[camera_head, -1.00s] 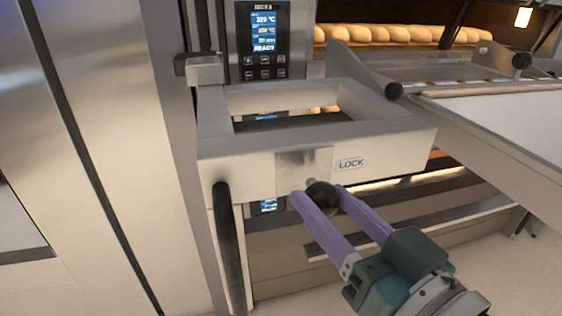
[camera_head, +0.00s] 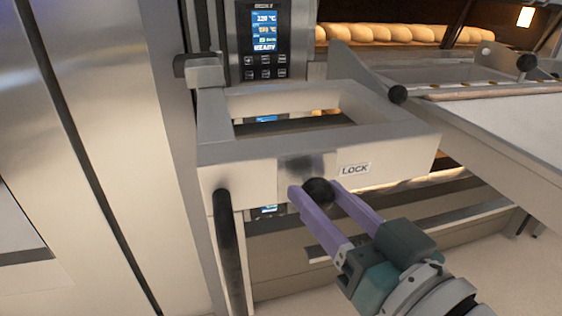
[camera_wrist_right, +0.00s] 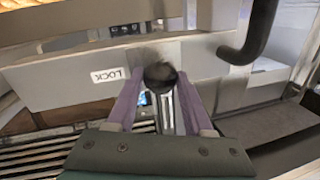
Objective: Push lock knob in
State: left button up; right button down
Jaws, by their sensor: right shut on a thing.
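The lock knob (camera_head: 318,191) is a round black ball on the front of a pale metal frame, just below a grey metal plate (camera_head: 306,163) and left of the LOCK label (camera_head: 355,169). My right gripper (camera_head: 316,190) has its two purple fingers on either side of the knob and is shut on it. In the right wrist view the knob (camera_wrist_right: 159,76) sits between the fingertips of my right gripper (camera_wrist_right: 160,85), close to the frame's front face. The knob's stem is hidden. My left gripper is not in view.
A black curved handle (camera_head: 229,250) hangs at the frame's left. Loaves (camera_head: 400,34) lie in the oven at the back. A pale loading surface (camera_head: 510,125) juts in at the right, above the arm.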

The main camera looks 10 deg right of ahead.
jog(key=shift+c, duration=1.6)
grip_release()
jog(key=shift+w+r, duration=0.2)
jog(key=shift+s, duration=0.1)
jog(key=shift+s+f, duration=0.1)
jog(key=shift+s, duration=0.15)
jog(key=b+v, duration=0.2)
jog(key=v, duration=0.7)
jog(key=shift+d, duration=0.15)
jog(key=shift+s, duration=0.1)
